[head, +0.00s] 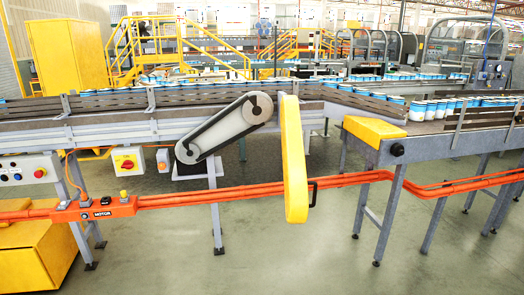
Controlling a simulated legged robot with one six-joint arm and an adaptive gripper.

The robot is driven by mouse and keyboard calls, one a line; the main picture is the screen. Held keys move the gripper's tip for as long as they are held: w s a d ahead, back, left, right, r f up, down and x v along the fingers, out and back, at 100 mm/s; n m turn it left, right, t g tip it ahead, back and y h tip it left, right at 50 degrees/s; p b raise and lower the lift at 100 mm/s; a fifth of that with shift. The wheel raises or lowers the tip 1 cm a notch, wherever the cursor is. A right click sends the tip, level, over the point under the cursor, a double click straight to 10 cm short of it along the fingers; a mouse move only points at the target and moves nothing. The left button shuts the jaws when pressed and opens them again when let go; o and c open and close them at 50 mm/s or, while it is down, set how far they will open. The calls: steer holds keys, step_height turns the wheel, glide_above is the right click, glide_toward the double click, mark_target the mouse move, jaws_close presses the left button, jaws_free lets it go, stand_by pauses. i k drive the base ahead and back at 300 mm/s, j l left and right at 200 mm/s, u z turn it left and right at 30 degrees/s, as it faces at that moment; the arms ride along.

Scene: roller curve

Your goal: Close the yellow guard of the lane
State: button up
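The yellow guard (293,160) stands swung open, seen nearly edge-on, in the middle of the head view. A black handle (312,193) sticks out from its lower right side. To its left, the belt drive (223,128) with its two pulleys is uncovered on the side of the conveyor. My gripper does not show in the head view.
The lane (120,133) carries white and blue cans behind. A second conveyor with a yellow end cover (374,130) stands right. The grey floor (270,250) in front is clear.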

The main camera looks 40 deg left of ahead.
mark_target(296, 182)
steer(key=i+l+u, duration=0.25)
steer(key=u, duration=0.15)
steer(key=i+l+u, duration=0.2)
steer(key=l+u, duration=0.2)
steer(key=i+l+u, duration=0.15)
steer(key=l+u, duration=1)
steer(key=l, duration=0.4)
steer(key=l+u, duration=0.35)
steer(key=l, duration=0.35)
steer(key=i+j, duration=0.2)
steer(key=i, duration=0.25)
steer(key=i+j+u, duration=0.1)
steer(key=i, duration=0.4)
steer(key=j, duration=0.1)
